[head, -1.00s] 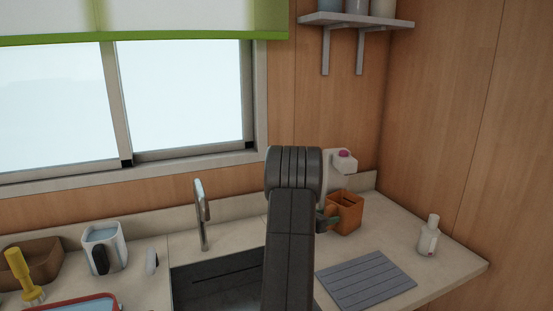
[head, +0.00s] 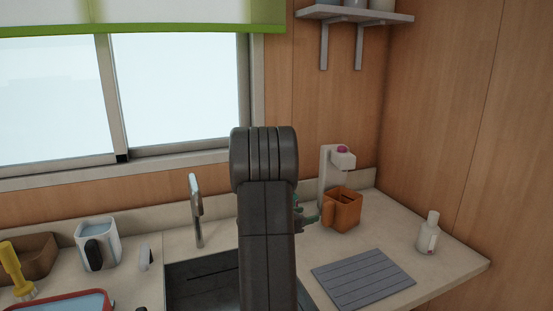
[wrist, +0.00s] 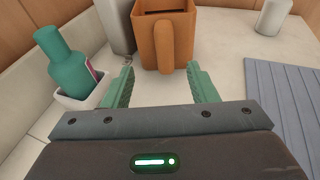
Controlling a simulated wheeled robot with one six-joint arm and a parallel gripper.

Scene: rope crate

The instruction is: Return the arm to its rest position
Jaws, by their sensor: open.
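My gripper (wrist: 161,88) is open, its two green fingers apart with nothing between them in the wrist view. In the head view the gripper (head: 308,218) shows only partly behind my arm, at the left of the orange mug. The orange square mug (head: 342,210) stands upright on the counter. In the wrist view the mug (wrist: 167,40) is just ahead of the fingers, its handle pointing toward me, apart from them.
A white dispenser (head: 328,175) stands behind the mug. The wrist view shows a green bottle (wrist: 62,58) in a white holder close left of the fingers.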

